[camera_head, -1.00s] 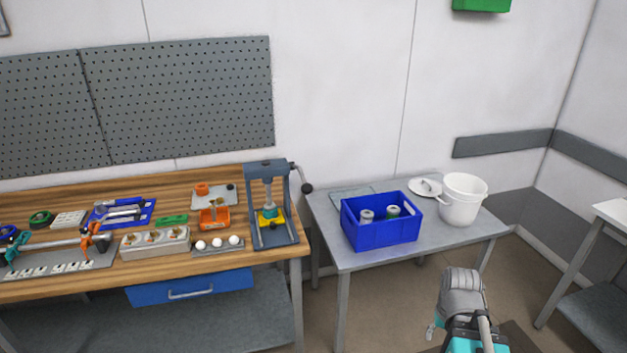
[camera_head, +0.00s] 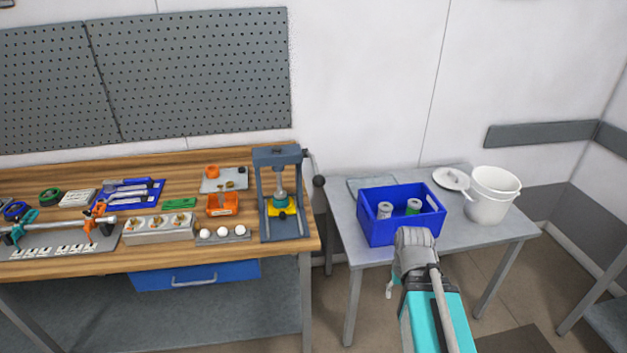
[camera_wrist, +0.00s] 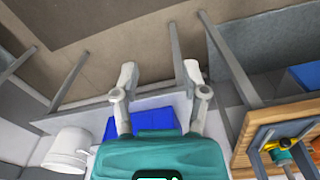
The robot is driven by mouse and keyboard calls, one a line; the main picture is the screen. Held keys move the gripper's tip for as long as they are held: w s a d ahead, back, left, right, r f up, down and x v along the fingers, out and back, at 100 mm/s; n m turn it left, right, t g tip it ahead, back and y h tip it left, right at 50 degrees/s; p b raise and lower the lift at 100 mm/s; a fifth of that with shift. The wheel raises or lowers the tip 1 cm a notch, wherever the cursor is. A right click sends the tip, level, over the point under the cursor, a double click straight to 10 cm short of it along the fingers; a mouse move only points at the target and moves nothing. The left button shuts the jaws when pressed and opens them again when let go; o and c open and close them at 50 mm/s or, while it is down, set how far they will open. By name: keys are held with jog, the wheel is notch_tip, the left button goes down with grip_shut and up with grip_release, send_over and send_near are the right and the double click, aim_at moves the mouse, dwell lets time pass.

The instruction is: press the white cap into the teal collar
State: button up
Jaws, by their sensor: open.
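Several round white pieces sit in a row on a grey holder at the bench's front edge; one white cap (camera_head: 222,233) is in the middle. A dark press frame (camera_head: 262,192) stands to their right. Inside it, a small teal-grey part, seemingly the teal collar (camera_head: 281,201), stands upright above a yellow base. In the wrist view the teal part (camera_wrist: 281,156) shows at the right edge beside the yellow piece. My gripper (camera_wrist: 159,73) is open and empty, its two fingers wide apart. It is in front of the side table, well right of the press.
The wooden bench (camera_head: 150,257) also carries an orange container (camera_head: 222,205) and several tools. The press handle (camera_head: 318,181) sticks out to the right.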

jog(key=shift+w+d, duration=0.1)
jog(key=shift+d, duration=0.05)
jog(key=o, duration=0.3)
jog(key=shift+o, duration=0.7)
jog(key=shift+w, duration=0.2)
jog(key=w+a+r+n+y+b, duration=0.1)
jog(key=w+a+r+n+y, duration=0.15)
jog(key=w+a+y, duration=0.3)
jog(key=w+a+r+n+y+b, duration=0.1)
jog(key=w+a+r+n+y, duration=0.2)
jog(key=w, duration=0.4)
jog(key=w+r+n+t+y+b, duration=0.1)
jog(key=w+r+n+y, duration=0.5)
jog(key=w+r+y, duration=0.3)
jog(key=w+r, duration=0.1)
jog(key=w, duration=0.1)
jog(key=shift+w+a+t, duration=0.3)
jog(key=shift+w+a, duration=0.05)
jog(key=shift+a, duration=0.05)
jog(key=shift+a+y, duration=0.1)
jog(key=shift+y, duration=0.15)
